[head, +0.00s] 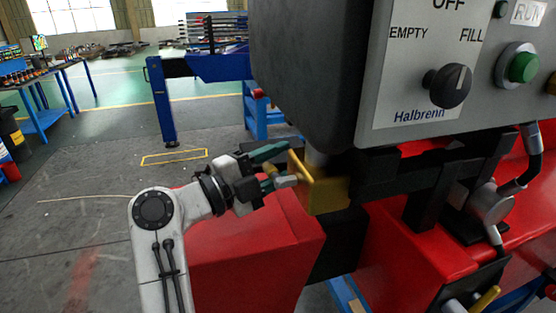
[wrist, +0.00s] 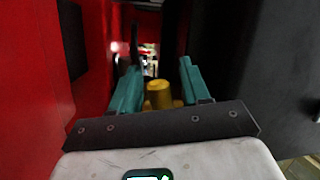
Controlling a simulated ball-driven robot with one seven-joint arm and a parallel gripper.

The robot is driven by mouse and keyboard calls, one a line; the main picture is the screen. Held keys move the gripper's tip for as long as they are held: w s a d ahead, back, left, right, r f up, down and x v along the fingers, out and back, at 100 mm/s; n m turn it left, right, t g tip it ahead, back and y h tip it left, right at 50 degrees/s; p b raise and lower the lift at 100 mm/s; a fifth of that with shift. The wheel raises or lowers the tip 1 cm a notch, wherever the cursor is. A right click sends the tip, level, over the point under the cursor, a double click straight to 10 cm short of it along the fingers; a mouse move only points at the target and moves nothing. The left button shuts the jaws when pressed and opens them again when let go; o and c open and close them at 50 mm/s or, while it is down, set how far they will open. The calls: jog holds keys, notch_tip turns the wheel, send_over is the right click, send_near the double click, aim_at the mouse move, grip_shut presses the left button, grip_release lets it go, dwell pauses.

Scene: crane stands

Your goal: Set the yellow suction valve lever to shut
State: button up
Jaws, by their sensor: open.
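A yellow lever piece (head: 327,196) with a flat plate sits under the dark box, beside the red body of the machine. I see no marking that tells its setting. My gripper (head: 287,166) is just left of it, with its teal fingers open and pointing toward it. In the wrist view, a rounded yellow part (wrist: 158,94) shows between the two open fingers of my gripper (wrist: 160,72). I cannot tell whether a finger touches it. The far side of the lever is hidden.
A grey panel (head: 400,90) with a black selector knob (head: 447,85) and a green button (head: 523,68) is above right. Another yellow handle (head: 486,299) is at lower right. Red walls and dark metal crowd the gripper. Open floor (head: 80,185) lies left.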

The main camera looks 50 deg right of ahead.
grip_shut()
dwell(0.4)
